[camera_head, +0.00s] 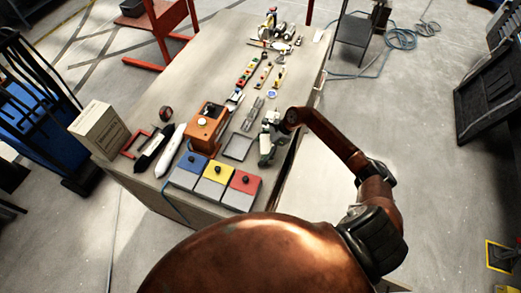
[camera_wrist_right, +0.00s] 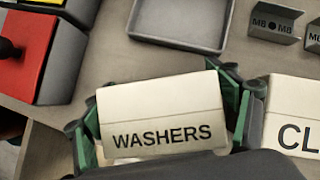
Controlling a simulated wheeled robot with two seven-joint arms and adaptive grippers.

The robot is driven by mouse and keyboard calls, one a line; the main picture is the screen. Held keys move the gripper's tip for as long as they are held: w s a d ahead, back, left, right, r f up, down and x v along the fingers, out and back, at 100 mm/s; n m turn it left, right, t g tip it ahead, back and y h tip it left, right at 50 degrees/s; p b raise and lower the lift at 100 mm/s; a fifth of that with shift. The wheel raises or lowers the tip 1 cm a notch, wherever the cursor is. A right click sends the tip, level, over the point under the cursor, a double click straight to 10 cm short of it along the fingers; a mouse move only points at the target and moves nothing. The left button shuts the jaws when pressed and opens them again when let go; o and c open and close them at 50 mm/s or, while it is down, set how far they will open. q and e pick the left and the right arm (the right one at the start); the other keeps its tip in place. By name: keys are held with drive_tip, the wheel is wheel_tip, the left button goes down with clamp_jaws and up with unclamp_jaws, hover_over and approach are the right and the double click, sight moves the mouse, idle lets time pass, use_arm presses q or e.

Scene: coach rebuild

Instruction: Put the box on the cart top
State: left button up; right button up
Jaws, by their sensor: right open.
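A small cream box lettered WASHERS (camera_wrist_right: 160,112) lies between the green fingers of my right gripper (camera_wrist_right: 163,124) in the wrist view. The fingers stand at its left and right sides and are open; I cannot tell whether they touch it. In the head view my right gripper (camera_head: 267,150) is low over the near right edge of the workbench (camera_head: 215,60), and hides that box. A larger cardboard box (camera_head: 98,130) stands at the bench's left corner. A blue wheeled-looking unit (camera_head: 40,115), perhaps the cart, stands at the far left. My left gripper is out of view.
Blue, yellow and red button blocks (camera_head: 215,180) lie left of my right gripper, with an orange machine (camera_head: 207,125) and a grey tray (camera_head: 238,146) behind. Another cream box (camera_wrist_right: 295,115), lettered CL, is close right of the gripper. Open floor lies right of the bench.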

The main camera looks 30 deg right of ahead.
sight(268, 143)
drive_tip(key=shift+r, duration=0.1)
drive_tip(key=shift+d+r, duration=0.2)
drive_tip(key=shift+r, duration=0.05)
drive_tip(key=b+v, duration=0.2)
drive_tip(key=v, duration=0.8)
drive_tip(key=shift+d+r, duration=0.1)
drive_tip(key=shift+r, duration=0.1)
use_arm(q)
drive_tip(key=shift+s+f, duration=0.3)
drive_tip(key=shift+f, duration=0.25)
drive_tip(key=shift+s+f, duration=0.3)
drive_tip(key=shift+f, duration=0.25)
use_arm(e)
drive_tip(key=shift+s+d+r, duration=0.15)
drive_tip(key=shift+d+r, duration=0.05)
drive_tip(key=shift+r, duration=0.25)
